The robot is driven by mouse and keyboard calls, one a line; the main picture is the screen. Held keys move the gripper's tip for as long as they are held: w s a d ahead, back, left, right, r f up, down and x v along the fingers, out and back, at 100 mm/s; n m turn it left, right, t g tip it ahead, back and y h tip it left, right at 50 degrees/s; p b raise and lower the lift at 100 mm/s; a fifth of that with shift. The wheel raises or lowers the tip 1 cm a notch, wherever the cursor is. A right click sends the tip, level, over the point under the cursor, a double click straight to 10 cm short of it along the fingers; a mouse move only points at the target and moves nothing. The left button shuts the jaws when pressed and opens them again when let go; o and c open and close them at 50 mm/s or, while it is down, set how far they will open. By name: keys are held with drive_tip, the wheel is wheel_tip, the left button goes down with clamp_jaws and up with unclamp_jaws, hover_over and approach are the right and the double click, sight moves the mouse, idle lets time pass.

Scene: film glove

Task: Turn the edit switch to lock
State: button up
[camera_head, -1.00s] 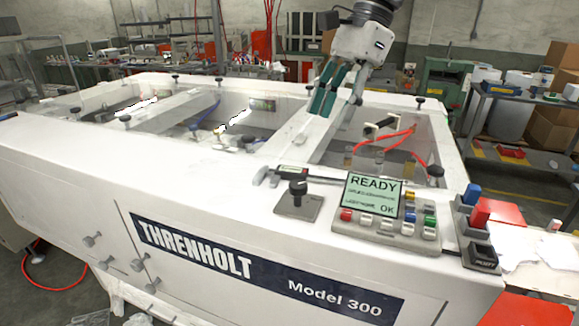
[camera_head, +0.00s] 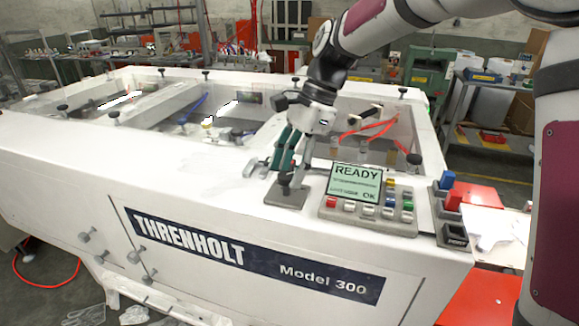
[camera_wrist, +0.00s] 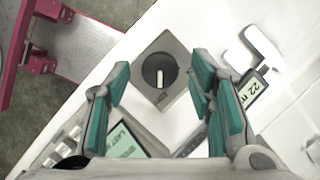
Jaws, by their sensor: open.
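The edit switch (camera_head: 286,187) is a black rotary knob on a grey square plate (camera_head: 288,200), on the white machine top left of the display panel. In the wrist view the knob (camera_wrist: 159,71) shows a white pointer line, roughly upright in the picture, and small lettering on its plate that I cannot read. My gripper (camera_head: 287,170) is over the switch, pointing down, its teal-padded fingers apart. In the wrist view the knob lies between the fingers (camera_wrist: 162,76), with space on both sides. I cannot tell whether the fingertips reach down beside it.
A control panel with a green READY screen (camera_head: 356,182) and several coloured buttons stands close on the right. A digital caliper (camera_wrist: 250,92) lies close behind the switch. Red and blue rocker switches (camera_head: 450,190) sit further right. The white top (camera_head: 150,160) to the left is clear.

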drive_tip(key=shift+a+f, duration=0.1)
drive_tip(key=shift+f, duration=0.15)
drive_tip(key=c, duration=1.2)
drive_tip(key=shift+o, duration=0.2)
